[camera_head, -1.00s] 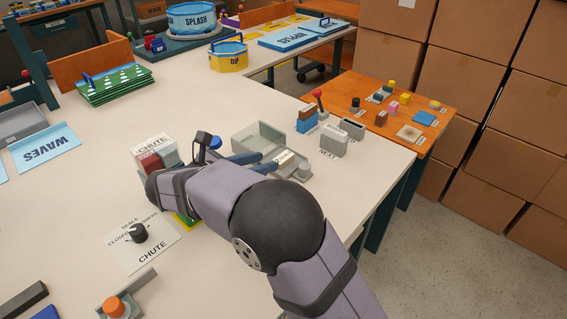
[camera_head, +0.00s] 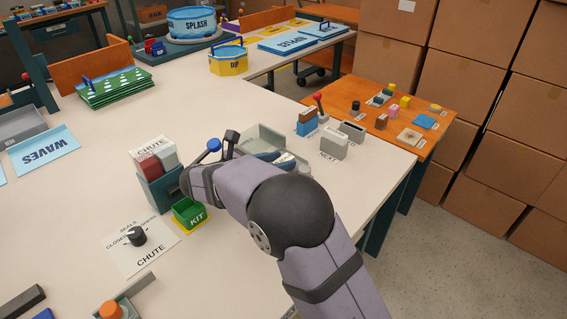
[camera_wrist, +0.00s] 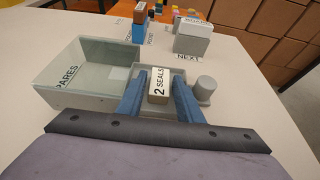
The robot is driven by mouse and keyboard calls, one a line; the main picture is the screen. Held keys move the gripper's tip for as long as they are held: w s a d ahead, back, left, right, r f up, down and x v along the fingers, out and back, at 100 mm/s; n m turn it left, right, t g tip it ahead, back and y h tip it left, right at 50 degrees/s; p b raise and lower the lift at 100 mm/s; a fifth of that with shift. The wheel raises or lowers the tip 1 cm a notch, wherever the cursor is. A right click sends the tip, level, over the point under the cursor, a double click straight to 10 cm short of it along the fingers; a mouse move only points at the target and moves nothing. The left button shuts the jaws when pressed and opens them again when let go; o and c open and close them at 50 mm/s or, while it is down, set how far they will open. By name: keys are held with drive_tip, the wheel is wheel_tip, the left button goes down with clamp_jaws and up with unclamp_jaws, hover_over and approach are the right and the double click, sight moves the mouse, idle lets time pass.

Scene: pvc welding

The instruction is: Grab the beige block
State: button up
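The beige block (camera_wrist: 158,98) has a white label reading "2 SEALS" on its top. In the wrist view it sits in a shallow grey tray (camera_wrist: 137,70). My gripper (camera_wrist: 160,78) has its two blue fingers spread, one on each side of the block, with a visible gap on both sides. Nothing is held. In the head view my arm covers most of my gripper and the tray, and the block cannot be clearly made out there.
A grey open bin marked SPARES (camera_wrist: 88,75) adjoins the tray on the left. A grey round post (camera_wrist: 205,88) stands close on the right. A grey holder (camera_wrist: 192,45) by the NEXT label lies beyond. A green KIT bin (camera_head: 188,212) is beside my arm.

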drive_tip(key=c, duration=0.8)
drive_tip(key=shift+r, duration=0.1)
wheel_tip(320, 180, up, 10)
drive_tip(key=shift+f+p, duration=0.1)
drive_tip(key=shift+p, duration=0.9)
